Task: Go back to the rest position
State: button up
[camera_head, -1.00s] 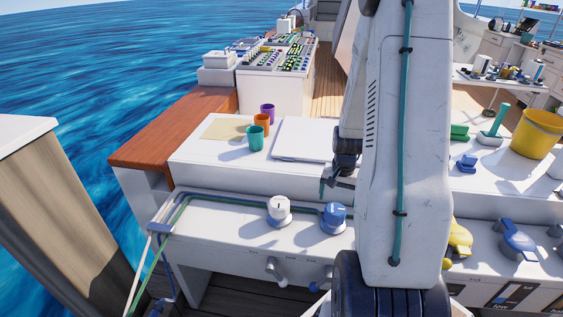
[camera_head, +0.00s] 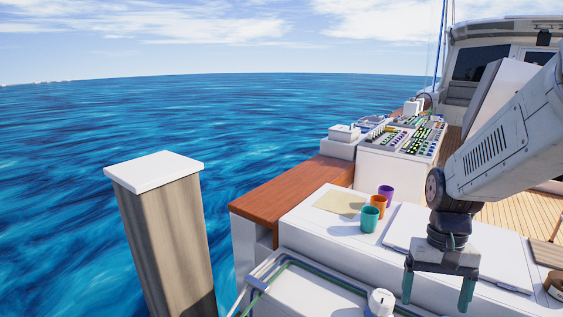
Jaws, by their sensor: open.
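My gripper (camera_head: 437,296) hangs from my arm at the right of the view, pointing down. Its two teal fingers are wide apart with nothing between them. It is in front of a flat white panel (camera_head: 405,235) on the white counter (camera_head: 300,222). My arm reaches in from the right edge. How high the gripper is above the counter is hard to tell.
Teal (camera_head: 369,218), orange (camera_head: 379,201) and purple (camera_head: 386,191) cups stand beside a tan sheet (camera_head: 340,203). A white knob (camera_head: 381,302) is at the bottom edge. A control console (camera_head: 400,150) stands behind. A wooden post (camera_head: 165,240) rises at left, with open water beyond.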

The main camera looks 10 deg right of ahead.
jog(key=s+a+r+n+t+h, duration=0.1)
jog(key=s+a+r+n+t, duration=0.2)
jog(key=a+r, duration=0.7)
jog(key=s+a+n, duration=0.2)
jog(key=s, duration=0.1)
jog(key=shift+s+r+n+t, duration=0.25)
jog(key=shift+r+n+t, duration=0.1)
jog(key=shift+n+t, duration=0.05)
